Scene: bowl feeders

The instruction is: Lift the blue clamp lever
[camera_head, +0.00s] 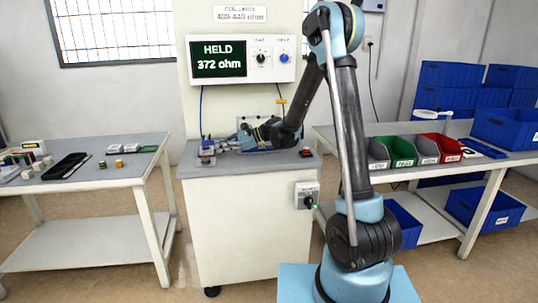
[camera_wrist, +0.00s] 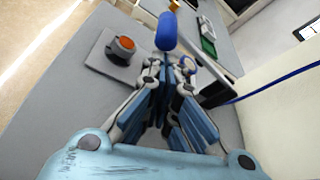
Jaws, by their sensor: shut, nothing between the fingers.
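The blue clamp lever (camera_wrist: 166,30) stands up as a rounded blue handle just beyond my fingertips in the wrist view. In the head view it is a small blue upright (camera_head: 203,141) near the left end of the bench top. My gripper (camera_wrist: 166,78) points towards it with its fingers together and nothing held. In the head view my gripper (camera_head: 222,146) lies low over the bench, just right of the lever. The lever's lower end is partly hidden behind my fingers, and I cannot tell whether they touch it.
An orange-topped button (camera_wrist: 122,46) on a grey plate sits left of the lever. A red button (camera_head: 306,152) is at the bench's right end. The display (camera_head: 218,59) reads HELD, 372 ohm. Side tables hold small parts (camera_head: 118,163) and coloured bins (camera_head: 402,152).

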